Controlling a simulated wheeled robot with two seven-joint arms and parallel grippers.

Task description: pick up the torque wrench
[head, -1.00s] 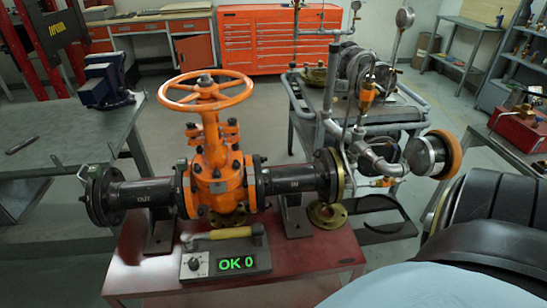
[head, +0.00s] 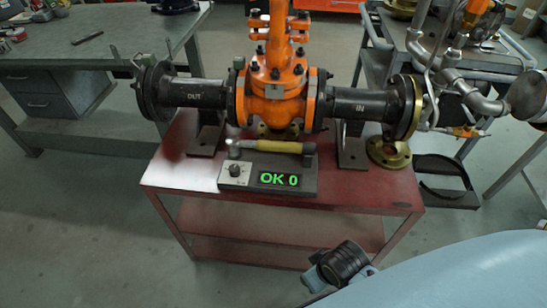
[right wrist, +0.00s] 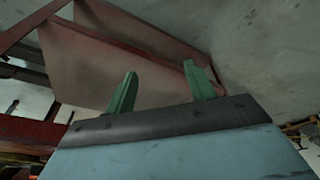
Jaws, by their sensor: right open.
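The torque wrench (head: 279,147) has a yellow grip and a grey metal head. In the head view it lies across the back of a grey box (head: 268,174) with a dial and a green "OK 0" display, on the red table (head: 378,190). My right gripper (right wrist: 162,82) shows in the right wrist view as two green fingers, spread apart with nothing between them. The wrench is not seen in that view, and the gripper appears away from it. My left gripper is not in view.
The orange gate valve (head: 276,82) with black flanged pipes stands just behind the wrench. A brass flange ring (head: 389,153) lies to its right. A lower red shelf (head: 270,225) is under the table. A workbench (head: 90,45) stands at left, a grey cart (head: 375,65) behind right.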

